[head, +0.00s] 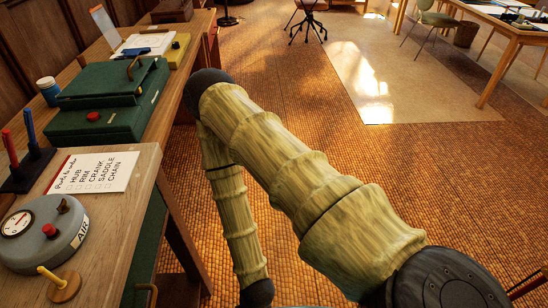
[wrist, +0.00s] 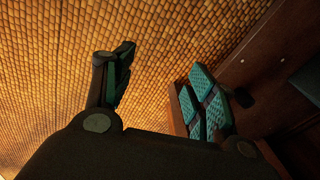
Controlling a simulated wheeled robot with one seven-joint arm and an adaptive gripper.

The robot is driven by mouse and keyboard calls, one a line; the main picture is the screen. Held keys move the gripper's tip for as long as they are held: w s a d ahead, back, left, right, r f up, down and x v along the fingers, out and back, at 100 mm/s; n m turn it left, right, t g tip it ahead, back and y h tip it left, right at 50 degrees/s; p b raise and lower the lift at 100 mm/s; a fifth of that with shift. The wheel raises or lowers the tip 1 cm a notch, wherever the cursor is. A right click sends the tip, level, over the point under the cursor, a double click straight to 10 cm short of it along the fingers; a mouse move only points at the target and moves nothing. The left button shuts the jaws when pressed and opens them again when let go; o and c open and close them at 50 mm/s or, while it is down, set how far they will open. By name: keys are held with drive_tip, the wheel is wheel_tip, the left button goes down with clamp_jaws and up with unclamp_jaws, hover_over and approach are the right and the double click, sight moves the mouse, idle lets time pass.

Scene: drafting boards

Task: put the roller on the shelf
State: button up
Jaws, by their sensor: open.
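I cannot make out a roller in either view, and I cannot tell which surface is the shelf. My gripper (wrist: 184,72) shows in the wrist view over the tiled floor. It is open and I see nothing between its fingers. In the head view my arm hangs over the floor right of the bench, and the gripper itself is out of that picture.
A wooden bench (head: 115,218) runs along the left with a green case (head: 100,117), a grey air gauge unit (head: 45,235), a lettered card (head: 95,173) and a yellow peg (head: 52,277). Tiled floor (head: 280,105) is open beyond my arm.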

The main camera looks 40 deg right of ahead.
drive_tip(key=s+d+r+n+g, duration=0.1)
drive_tip(key=s+d+r+n, duration=0.3)
drive_tip(key=d, duration=0.3)
drive_tip(key=shift+s+d+r+h, duration=0.15)
drive_tip(key=shift+d+r+h, duration=0.15)
drive_tip(key=shift+r, duration=0.35)
